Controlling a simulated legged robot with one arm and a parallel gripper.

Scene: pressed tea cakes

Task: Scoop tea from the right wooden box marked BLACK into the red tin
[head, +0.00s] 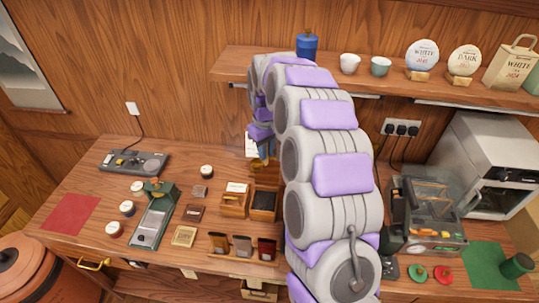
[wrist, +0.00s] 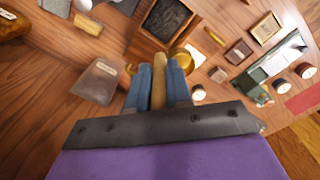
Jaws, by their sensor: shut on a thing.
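My gripper (wrist: 158,75) has blue fingers closed around the wooden handle of a scoop. The scoop's brass bowl (wrist: 186,58) shows just beyond the fingers in the wrist view, close to the near side of an open wooden box (wrist: 143,48) of dark tea. I cannot tell whether the bowl holds tea. In the head view this right wooden box (head: 264,214) stands beside the left wooden box (head: 233,210), and my gripper (head: 264,160) is above and behind it. Its marking is unreadable. The red tin (head: 115,230) stands at the left, with a pale round top.
A green scale (head: 154,222) and other round tins (head: 127,208) stand on the left of the counter. A rack (head: 243,255) of upright packets is at the front edge. A machine (head: 430,215) stands at the right. A shelf (head: 390,82) overhangs the back.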

